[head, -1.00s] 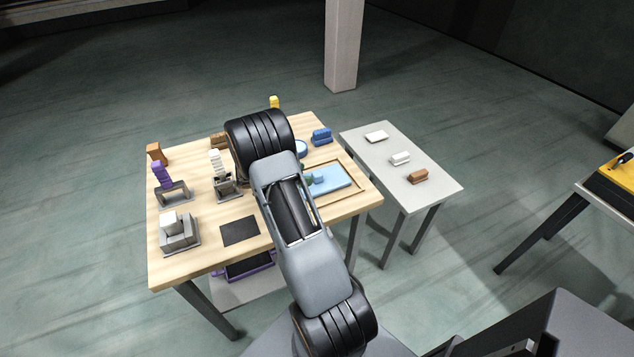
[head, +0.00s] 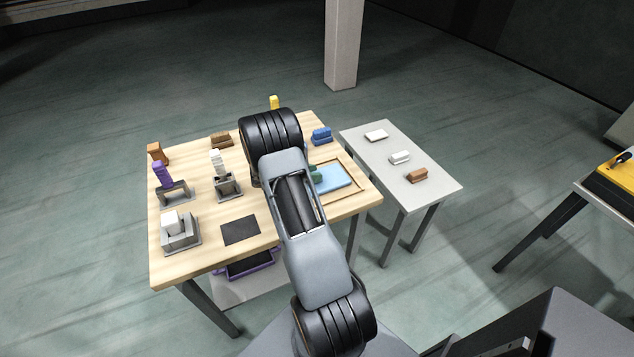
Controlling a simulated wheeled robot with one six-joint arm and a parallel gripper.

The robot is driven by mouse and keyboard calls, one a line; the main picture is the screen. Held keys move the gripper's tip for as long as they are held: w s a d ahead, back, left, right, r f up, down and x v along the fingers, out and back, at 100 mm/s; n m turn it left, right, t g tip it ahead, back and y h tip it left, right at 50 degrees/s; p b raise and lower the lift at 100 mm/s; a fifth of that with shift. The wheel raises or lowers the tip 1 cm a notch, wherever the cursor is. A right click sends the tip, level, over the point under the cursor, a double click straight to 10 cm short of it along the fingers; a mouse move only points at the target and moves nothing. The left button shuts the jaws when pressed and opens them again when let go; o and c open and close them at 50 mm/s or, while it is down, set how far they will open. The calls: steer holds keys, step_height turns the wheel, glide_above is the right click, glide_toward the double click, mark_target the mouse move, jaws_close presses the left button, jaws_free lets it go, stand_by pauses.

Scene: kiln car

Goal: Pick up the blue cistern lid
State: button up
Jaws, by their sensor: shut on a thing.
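The blue cistern lid (head: 335,179) is a flat light-blue slab on the right side of the wooden table, within a thin wooden frame. My arm covers its left part. My gripper (head: 316,173) shows only as a small green piece at the lid's left part, just past my arm's edge; it is shut on the lid, where the small raised block was seen. The grip itself is mostly hidden. I cannot tell whether the lid is lifted at all.
The wooden table (head: 190,262) also holds a dark mat (head: 240,230), grey stands with white and purple pieces at left, and a blue block (head: 321,135). A grey side table (head: 430,197) with several small blocks stands at right.

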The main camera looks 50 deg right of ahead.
jaws_close()
steer(key=shift+r, duration=0.2)
